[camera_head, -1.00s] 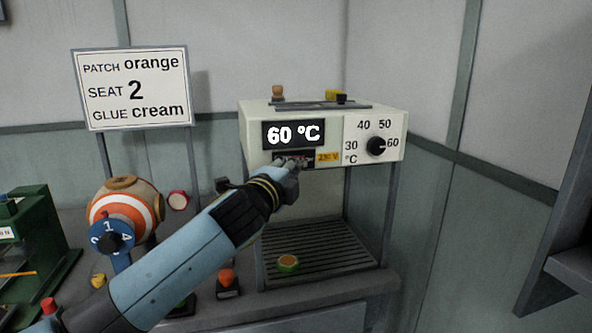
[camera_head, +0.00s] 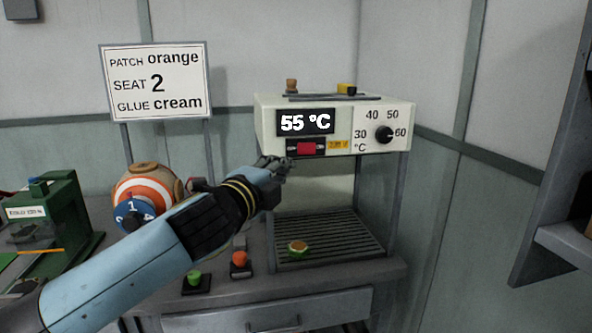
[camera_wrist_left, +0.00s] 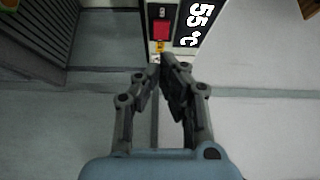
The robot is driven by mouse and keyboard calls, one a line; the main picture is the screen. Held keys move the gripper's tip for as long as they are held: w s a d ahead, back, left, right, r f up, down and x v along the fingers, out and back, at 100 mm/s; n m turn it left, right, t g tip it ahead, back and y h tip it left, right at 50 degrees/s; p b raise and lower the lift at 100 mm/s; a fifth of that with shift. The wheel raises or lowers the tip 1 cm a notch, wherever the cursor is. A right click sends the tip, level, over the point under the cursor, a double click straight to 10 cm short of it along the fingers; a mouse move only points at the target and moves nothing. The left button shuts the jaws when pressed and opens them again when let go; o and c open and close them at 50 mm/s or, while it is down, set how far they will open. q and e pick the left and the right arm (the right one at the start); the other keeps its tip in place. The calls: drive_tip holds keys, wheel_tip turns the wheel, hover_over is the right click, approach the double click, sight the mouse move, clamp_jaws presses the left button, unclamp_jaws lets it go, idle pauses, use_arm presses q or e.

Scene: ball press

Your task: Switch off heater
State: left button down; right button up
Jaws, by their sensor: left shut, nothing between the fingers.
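The heater (camera_head: 345,112) is a cream box on a grey frame, and its display (camera_head: 306,122) reads 55 °C. A red switch (camera_head: 306,148) sits in a dark slot below the display. The black dial (camera_head: 384,134) is at the right of the panel, near the 60 mark. My left gripper (camera_head: 275,166) is shut and empty, below and left of the switch and apart from it. In the left wrist view, the fingertips (camera_wrist_left: 165,68) meet just short of the panel, with the red switch (camera_wrist_left: 161,29) beyond them. My right gripper is not in view.
A grilled shelf (camera_head: 340,245) under the heater holds a small orange and green disc (camera_head: 298,248). A striped orange ball (camera_head: 147,190) stands behind my left arm. Green (camera_head: 195,280) and orange (camera_head: 240,262) pieces sit at the bench front. A sign (camera_head: 156,82) stands behind.

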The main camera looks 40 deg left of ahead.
use_arm(q)
drive_tip(key=shift+s+a, duration=0.15)
drive_tip(key=shift+s, duration=1.1)
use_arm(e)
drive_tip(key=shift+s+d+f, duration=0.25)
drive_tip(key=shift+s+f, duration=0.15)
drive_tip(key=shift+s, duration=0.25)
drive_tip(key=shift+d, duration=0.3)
